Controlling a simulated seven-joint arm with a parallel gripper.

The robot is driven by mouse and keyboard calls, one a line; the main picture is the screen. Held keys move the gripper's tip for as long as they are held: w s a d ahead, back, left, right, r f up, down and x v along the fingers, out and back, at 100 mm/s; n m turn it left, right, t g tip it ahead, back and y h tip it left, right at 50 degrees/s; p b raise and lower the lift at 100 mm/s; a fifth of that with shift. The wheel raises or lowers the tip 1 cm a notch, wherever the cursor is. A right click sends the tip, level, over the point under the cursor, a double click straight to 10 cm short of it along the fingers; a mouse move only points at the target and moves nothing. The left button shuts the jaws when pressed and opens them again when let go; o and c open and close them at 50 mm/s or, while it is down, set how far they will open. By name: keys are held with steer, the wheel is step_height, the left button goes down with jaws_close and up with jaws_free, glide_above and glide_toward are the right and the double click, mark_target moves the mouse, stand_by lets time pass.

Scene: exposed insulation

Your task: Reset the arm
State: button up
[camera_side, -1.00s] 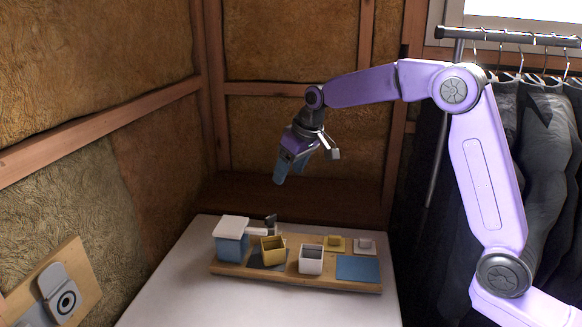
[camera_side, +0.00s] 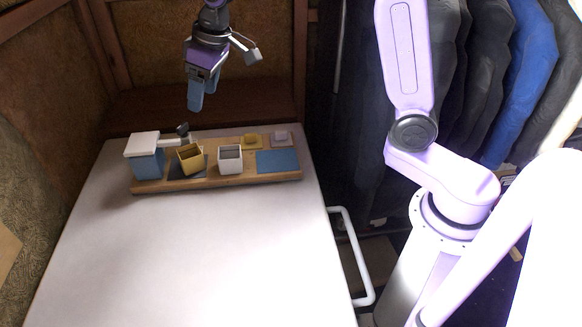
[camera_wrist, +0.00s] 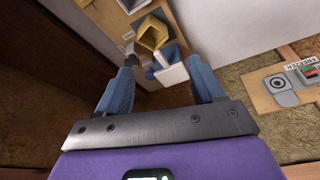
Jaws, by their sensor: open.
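My gripper (camera_side: 198,96) hangs above the back of the table in the side view, its blue fingers pointing down. It is apart from everything on the table. In the wrist view my gripper (camera_wrist: 165,92) has its two blue fingers spread wide with nothing held between them. My purple arm reaches in from the right in the side view, and its upper part is cut off by the top edge.
A wooden board (camera_side: 240,179) on the white table (camera_side: 180,250) bears a blue box with a white lid (camera_side: 146,158), a yellow box (camera_side: 191,160), a white box (camera_side: 230,160) and a blue pad (camera_side: 277,162). The front table is clear. Dark clothes (camera_side: 490,70) hang at right.

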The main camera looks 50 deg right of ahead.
steer(key=s+d+f+n+g, duration=0.1)
steer(key=s+d+f+n, duration=0.2)
steer(key=s, duration=1.4)
steer(key=s+d+f+n+g+h, duration=0.1)
steer(key=s+d+f+n+g, duration=0.1)
steer(key=s, duration=1.5)
steer(key=d+f+n, duration=0.1)
steer(key=d+n, duration=0.1)
steer(key=d, duration=0.1)
steer(key=shift+s+d+f, duration=0.2)
steer(key=shift+s, duration=0.1)
